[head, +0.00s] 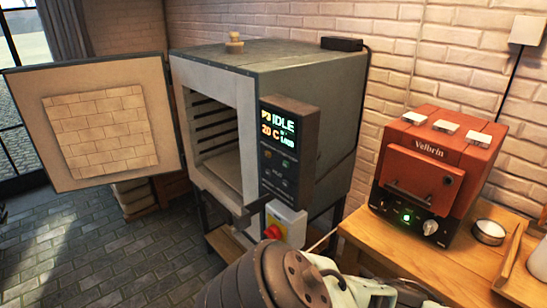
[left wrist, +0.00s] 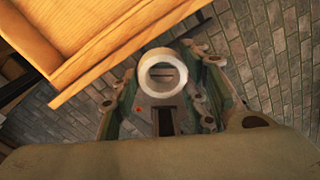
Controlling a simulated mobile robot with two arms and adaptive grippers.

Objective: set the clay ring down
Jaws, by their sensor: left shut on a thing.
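The clay ring (left wrist: 162,54) is pale and round. In the left wrist view it sits between the two fingers of my left gripper (left wrist: 163,78), which is shut on it. Through its hole I see a darker part behind. The ring is beside the wooden edge in that view and appears clear of it, over the floor. In the head view, my arm comes in at the bottom, with part of a grey-green gripper (head: 372,292) cut off by the lower edge. The ring cannot be made out there. My right gripper is not in view.
A kiln (head: 290,70) stands open, its door (head: 100,115) swung left and its display reading IDLE, 20 C. A wooden table (head: 465,262) on the right holds a red Velbrin oven (head: 440,160), a small round tin (head: 488,232) and a wooden rack (head: 510,258).

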